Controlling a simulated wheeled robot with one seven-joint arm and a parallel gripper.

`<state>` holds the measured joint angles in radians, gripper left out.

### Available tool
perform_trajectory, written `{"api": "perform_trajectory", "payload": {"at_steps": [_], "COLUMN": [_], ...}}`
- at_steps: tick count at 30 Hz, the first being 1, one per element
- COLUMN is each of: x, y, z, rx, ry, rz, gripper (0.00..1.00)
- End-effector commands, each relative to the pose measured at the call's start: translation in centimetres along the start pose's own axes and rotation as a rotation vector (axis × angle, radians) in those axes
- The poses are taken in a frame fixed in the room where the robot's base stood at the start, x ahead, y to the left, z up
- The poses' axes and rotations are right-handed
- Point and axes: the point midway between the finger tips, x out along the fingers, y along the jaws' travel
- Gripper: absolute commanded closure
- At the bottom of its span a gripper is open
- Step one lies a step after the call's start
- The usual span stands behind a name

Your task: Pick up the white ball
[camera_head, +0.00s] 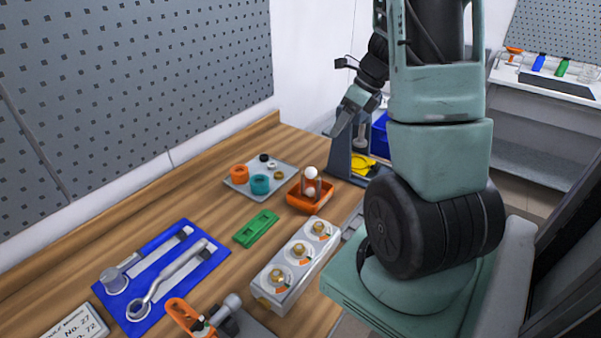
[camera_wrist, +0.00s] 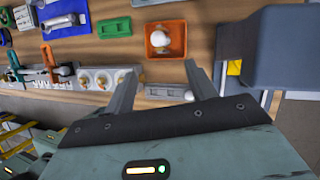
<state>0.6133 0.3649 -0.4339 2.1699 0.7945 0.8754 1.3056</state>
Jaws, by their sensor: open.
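A white ball (camera_head: 311,173) sits raised above an orange tray (camera_head: 294,203); a second pale round shape (camera_head: 309,192) shows lower in the tray, partly hidden. In the wrist view the white ball (camera_wrist: 160,39) is inside the orange tray (camera_wrist: 181,38), beyond the fingertips. My gripper (camera_head: 348,131) hangs above the table's far right part, up and right of the tray, apart from the ball. In the wrist view my gripper (camera_wrist: 158,76) has its two fingers spread wide, with nothing held between them.
A grey plate with orange and teal rings (camera_head: 260,183) lies behind the tray. A green block (camera_head: 256,229) and a white box with dials (camera_head: 293,265) stand nearer. A blue mat with tools (camera_head: 160,275) lies left. A dark grey holder (camera_wrist: 265,45) stands right of the tray.

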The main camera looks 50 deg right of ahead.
Motion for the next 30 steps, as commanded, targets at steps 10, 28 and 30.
{"api": "perform_trajectory", "payload": {"at_steps": [10, 28, 30], "x": [7.4, 14.2, 14.9], "y": [0.2, 0.5, 0.5], "z": [-0.1, -0.2, -0.1], "rx": [-0.001, -0.005, -0.006], "ry": [0.004, 0.004, 0.003], "rz": [0.006, 0.004, 0.003], "gripper": [0.44, 0.44, 0.44]}}
